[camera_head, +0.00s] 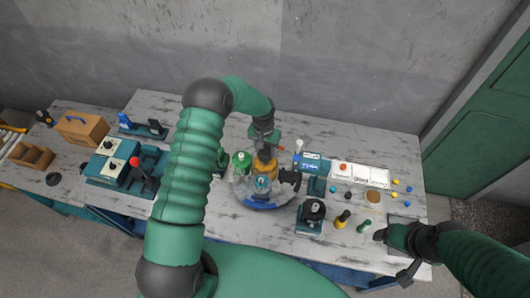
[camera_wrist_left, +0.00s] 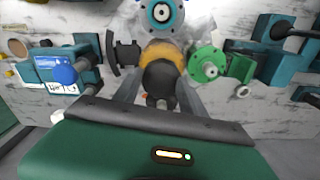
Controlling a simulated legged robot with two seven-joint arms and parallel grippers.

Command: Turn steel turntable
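The round steel turntable (camera_head: 243,190) stands mid-table in the head view, with a blue part (camera_head: 265,204) along its front edge. It carries a yellow-and-black fitting (camera_head: 265,166), a green flanged fitting (camera_head: 241,161) and a teal fitting (camera_head: 261,185). My left gripper (camera_head: 267,145) is above the yellow fitting, pointing down. In the left wrist view its grey fingers stand apart on either side of the yellow-and-black fitting (camera_wrist_left: 162,72); I cannot tell whether they touch it. My right gripper (camera_head: 395,255) is open, with spread fingers, near the table's front right corner.
Left are a teal station with a red-knobbed lever (camera_head: 142,172) and a wooden box (camera_head: 82,128). Right of the turntable are a white tray (camera_head: 360,174), small coloured parts, and a teal stand with a black part (camera_head: 313,212). The back right table strip is clear.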

